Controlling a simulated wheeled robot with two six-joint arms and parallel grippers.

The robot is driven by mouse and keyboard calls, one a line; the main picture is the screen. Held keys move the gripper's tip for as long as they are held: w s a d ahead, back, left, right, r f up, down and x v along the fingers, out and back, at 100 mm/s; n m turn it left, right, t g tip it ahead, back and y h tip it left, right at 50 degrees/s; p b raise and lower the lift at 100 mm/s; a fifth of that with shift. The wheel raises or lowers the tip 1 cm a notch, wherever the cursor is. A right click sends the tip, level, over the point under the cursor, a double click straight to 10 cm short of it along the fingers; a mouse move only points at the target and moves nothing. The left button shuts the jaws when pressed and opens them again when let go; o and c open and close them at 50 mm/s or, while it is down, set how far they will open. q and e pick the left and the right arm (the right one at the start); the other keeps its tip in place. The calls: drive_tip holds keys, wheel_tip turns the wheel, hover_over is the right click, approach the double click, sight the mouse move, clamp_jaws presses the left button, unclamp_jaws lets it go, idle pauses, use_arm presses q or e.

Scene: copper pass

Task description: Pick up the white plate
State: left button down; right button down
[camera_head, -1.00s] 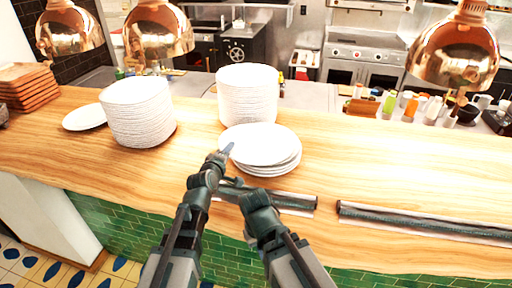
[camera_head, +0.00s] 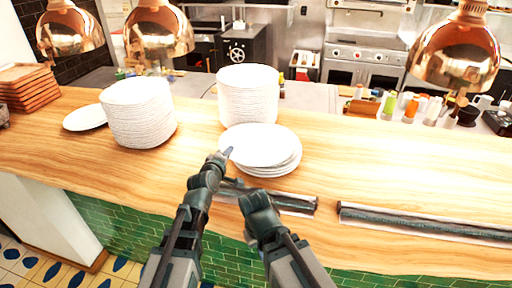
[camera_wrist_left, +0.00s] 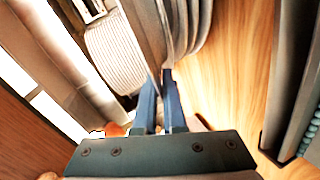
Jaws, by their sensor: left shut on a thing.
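A short stack of white plates (camera_head: 262,148) sits on the wooden counter, with its top white plate (camera_head: 258,140) slightly shifted over those below. My left gripper (camera_head: 228,153) is at the left front rim of this stack, shut on the rim of a plate. In the left wrist view, the two blue-grey fingers (camera_wrist_left: 162,105) meet the plate rims (camera_wrist_left: 180,35) seen edge-on. Which layers lie between the fingers is hard to tell. My right arm ends near the counter's front edge, its jaws not clearly visible.
Tall plate stacks stand behind (camera_head: 248,95) and to the left (camera_head: 138,112). A single plate lies far left (camera_head: 84,117). Copper lamps (camera_head: 455,50) hang over the counter (camera_head: 400,170). A dark rail (camera_head: 420,222) runs along its front right. The counter right of the short stack is clear.

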use_arm(q)
drive_tip(key=shift+r, duration=0.15)
idle(0.8)
wheel_tip(320, 180, up, 10)
drive_tip(key=p, duration=1)
wheel_tip(320, 180, down, 6)
drive_tip(key=b, duration=0.5)
drive_tip(key=shift+r, duration=0.25)
drive_tip(key=shift+r, duration=0.15)
